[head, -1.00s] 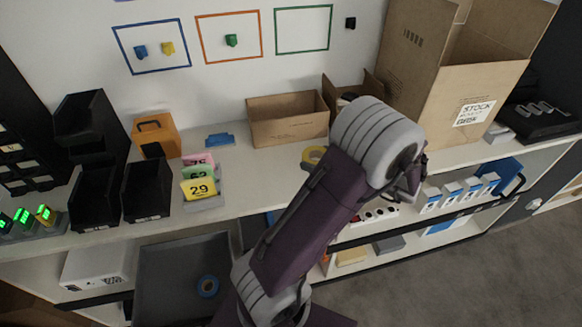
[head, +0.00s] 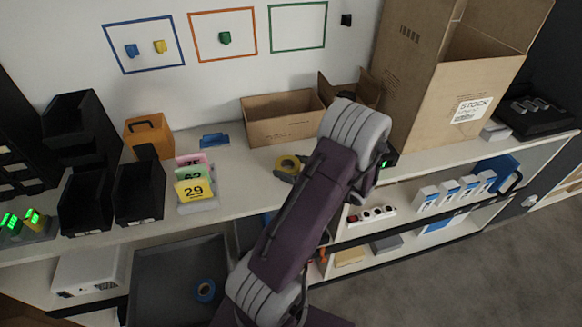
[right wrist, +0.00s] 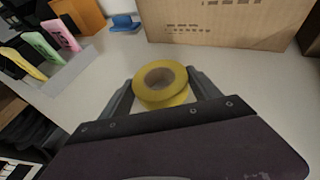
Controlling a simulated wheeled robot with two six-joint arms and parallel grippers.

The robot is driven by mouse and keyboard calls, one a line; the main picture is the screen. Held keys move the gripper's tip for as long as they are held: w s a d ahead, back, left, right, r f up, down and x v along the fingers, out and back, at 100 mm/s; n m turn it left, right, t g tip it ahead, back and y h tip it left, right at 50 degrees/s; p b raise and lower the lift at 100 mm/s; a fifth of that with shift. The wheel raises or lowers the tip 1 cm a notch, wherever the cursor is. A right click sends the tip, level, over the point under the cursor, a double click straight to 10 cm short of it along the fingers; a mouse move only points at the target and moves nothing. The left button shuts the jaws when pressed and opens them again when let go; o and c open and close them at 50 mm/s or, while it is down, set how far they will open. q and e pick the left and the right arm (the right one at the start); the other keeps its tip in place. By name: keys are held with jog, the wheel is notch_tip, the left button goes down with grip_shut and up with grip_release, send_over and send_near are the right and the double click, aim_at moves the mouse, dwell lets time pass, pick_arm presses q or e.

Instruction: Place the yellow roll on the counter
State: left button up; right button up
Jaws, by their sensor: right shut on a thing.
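The yellow roll (head: 288,163) is over the front part of the white counter (head: 240,178), in front of the low open carton. In the right wrist view the roll (right wrist: 162,99) sits between the two fingertips of my right gripper (right wrist: 160,90), gripped from both sides with its hole facing up. My right gripper also shows in part at the roll in the head view (head: 292,172); my forearm hides some of it. I cannot tell whether the roll touches the counter. My left gripper is out of view.
A low open carton (head: 275,130) stands behind the roll, and a big carton (head: 425,120) at the right. Number cards (head: 193,187) stand to the left, with black bins (head: 140,190) beyond. Counter between cards and roll is clear.

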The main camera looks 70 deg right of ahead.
jog(key=shift+f, duration=0.15)
jog(key=o, duration=1.4)
jog(key=shift+s+r, duration=0.25)
jog(key=shift+r, duration=0.05)
jog(key=p+v, duration=0.1)
jog(key=v, duration=1)
jog(key=shift+s+a, duration=0.15)
jog(key=shift+a, duration=0.05)
